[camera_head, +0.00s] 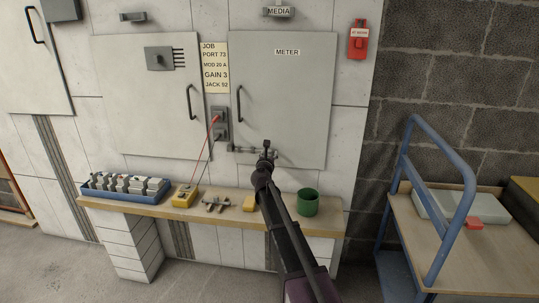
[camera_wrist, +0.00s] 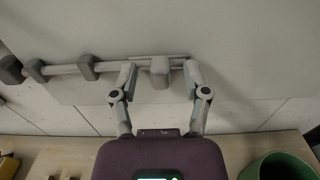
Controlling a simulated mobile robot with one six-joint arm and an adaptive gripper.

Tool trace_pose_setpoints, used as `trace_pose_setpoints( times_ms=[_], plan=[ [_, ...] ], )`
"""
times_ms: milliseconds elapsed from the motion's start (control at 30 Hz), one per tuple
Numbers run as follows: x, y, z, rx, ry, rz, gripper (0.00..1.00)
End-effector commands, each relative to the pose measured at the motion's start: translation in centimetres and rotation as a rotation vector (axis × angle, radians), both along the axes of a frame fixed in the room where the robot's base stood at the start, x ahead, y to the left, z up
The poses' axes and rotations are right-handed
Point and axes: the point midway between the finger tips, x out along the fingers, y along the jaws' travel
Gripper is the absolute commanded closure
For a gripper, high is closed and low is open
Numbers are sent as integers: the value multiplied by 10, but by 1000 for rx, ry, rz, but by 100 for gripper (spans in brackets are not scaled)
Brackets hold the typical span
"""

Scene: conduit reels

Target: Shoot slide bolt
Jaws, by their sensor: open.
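The slide bolt (camera_head: 244,149) lies across the lower left corner of the grey METER door (camera_head: 285,90). In the wrist view, its rod (camera_wrist: 62,70) runs nearly level through grey brackets (camera_wrist: 88,67) and toward blocks at the far left. A grey knob (camera_wrist: 159,72) stands out from the rod near its right end. My gripper (camera_head: 267,149) is at the bolt's right end. In the wrist view, my gripper (camera_wrist: 160,78) is open, with one finger on each side of the knob and a visible gap to each. Whether the bolt's left end sits in a keeper is unclear.
Red and black leads hang from a socket (camera_head: 219,123) left of the bolt. A blue-railed cart (camera_head: 448,235) stands at right.

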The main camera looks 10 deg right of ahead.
Motion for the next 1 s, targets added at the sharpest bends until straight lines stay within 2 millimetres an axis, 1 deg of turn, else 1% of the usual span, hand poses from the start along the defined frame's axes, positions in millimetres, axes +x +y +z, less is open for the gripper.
trace_pose_setpoints(
  times_ms=[100, 400, 467, 500, 567, 600, 833, 1000],
  plan=[
    [4, -1, 0, 0, 0, 0, 40],
    [4, -2, 0, 0, 0, 0, 40],
    [4, -2, 0, 0, 0, 0, 58],
    [4, -1, 0, 0, 0, 0, 70],
    [4, -1, 0, 0, 0, 0, 88],
    [4, -1, 0, 0, 0, 0, 99],
    [5, 0, 0, 0, 0, 0, 100],
    [12, 17, 0, 0, 0, 1, 100]
  ],
)
